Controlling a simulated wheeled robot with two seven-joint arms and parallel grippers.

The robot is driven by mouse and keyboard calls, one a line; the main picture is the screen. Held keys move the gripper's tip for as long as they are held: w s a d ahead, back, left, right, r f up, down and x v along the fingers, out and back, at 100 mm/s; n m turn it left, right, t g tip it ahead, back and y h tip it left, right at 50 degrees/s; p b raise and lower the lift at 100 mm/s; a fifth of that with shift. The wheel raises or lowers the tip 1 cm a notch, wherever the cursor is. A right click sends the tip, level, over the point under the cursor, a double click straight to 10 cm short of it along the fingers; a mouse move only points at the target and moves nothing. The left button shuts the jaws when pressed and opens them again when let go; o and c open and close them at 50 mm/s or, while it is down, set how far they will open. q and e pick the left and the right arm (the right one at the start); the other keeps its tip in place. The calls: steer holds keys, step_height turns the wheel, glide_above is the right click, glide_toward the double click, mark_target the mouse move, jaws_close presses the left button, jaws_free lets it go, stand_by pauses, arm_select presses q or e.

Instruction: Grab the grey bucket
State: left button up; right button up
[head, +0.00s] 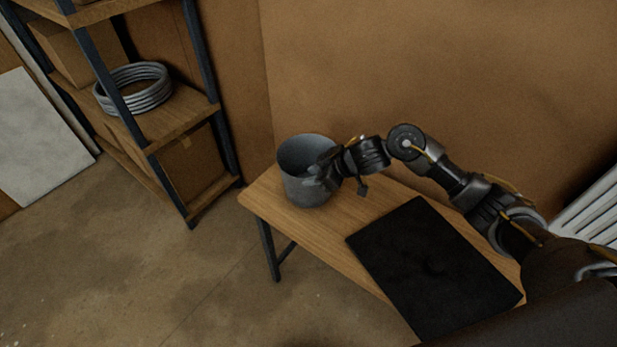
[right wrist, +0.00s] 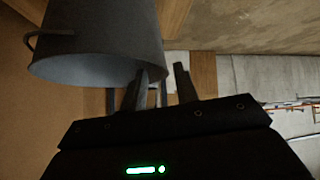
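The grey bucket (head: 298,188) stands upright on the far left end of the wooden table. My right gripper (head: 322,176) is at the bucket's right side, by its rim. In the right wrist view the bucket (right wrist: 105,35) fills the upper left with its opening towards the camera. The fingers of the right gripper (right wrist: 163,72) are spread there. One overlaps the bucket's rim and the other is just outside its edge, so the rim's edge shows between them. I cannot tell whether either finger touches it. My left gripper is in neither view.
The wooden table (head: 330,232) carries a black mat (head: 430,265) on its nearer right part. A shelf (head: 170,125) with a coil of grey hose (head: 137,98) stands at the left. A white radiator (head: 595,210) is at the right edge. The floor (head: 170,265) left of the table is clear.

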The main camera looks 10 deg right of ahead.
mark_target(300, 179)
steer(key=x, duration=0.2)
steer(key=p+x, duration=0.1)
steer(key=x, duration=0.2)
steer(key=shift+s+a+r, duration=0.15)
steer(key=shift+a, duration=0.05)
steer(key=shift+c, duration=3)
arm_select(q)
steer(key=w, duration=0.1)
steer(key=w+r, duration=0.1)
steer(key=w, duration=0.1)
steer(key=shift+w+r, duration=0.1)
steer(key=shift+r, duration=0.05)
arm_select(e)
jaws_close()
